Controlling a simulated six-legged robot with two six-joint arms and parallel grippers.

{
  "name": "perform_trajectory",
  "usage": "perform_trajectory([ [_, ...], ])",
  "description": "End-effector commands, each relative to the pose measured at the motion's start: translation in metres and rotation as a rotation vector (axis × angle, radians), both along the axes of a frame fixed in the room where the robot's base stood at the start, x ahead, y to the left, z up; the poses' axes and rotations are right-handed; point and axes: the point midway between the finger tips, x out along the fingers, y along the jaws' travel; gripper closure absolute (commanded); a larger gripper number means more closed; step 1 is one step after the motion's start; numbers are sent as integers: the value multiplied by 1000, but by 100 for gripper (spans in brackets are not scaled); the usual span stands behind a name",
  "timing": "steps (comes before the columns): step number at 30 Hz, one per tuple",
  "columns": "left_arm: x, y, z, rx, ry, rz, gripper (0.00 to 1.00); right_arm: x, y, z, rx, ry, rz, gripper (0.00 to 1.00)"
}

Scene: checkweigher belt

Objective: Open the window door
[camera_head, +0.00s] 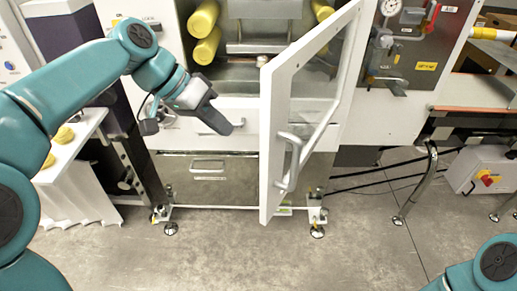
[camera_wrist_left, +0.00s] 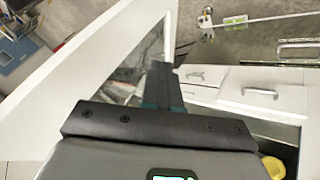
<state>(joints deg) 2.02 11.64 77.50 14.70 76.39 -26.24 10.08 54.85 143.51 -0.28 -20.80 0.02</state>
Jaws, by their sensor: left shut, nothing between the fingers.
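The window door (camera_head: 269,150) has a white frame and a clear pane, and it stands swung out from the machine front. Its grey bar handle (camera_head: 292,163) is on the face toward the right. My left gripper (camera_head: 226,128) is shut and empty, in front of the machine, left of the door's free edge and apart from the handle. In the left wrist view the door's white frame (camera_wrist_left: 85,48) runs diagonally at the left, beside my shut fingers (camera_wrist_left: 161,78); its handle is not seen there. My right gripper is out of view.
The uncovered opening holds yellow rollers (camera_head: 205,50) and a metal bracket (camera_head: 262,47). Below are a white drawer (camera_head: 240,112) and a steel drawer (camera_head: 222,185). A gauge panel (camera_head: 410,60) stands right, a white table (camera_head: 75,150) left. The floor in front is clear.

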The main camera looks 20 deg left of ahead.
Motion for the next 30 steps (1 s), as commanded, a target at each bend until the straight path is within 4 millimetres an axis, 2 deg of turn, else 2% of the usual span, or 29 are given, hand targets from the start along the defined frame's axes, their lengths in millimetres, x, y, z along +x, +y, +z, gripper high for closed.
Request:
perform_trajectory([
  [3,6,-16,-23,0,6,-4,100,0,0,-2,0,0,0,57],
  [10,19,-42,-61,0,5,-2,100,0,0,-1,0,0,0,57],
  [12,15,-55,-56,0,1,-5,100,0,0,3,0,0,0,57],
  [18,10,-74,-57,0,1,0,100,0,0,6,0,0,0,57],
  [30,9,-78,-58,1,2,2,100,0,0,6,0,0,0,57],
])
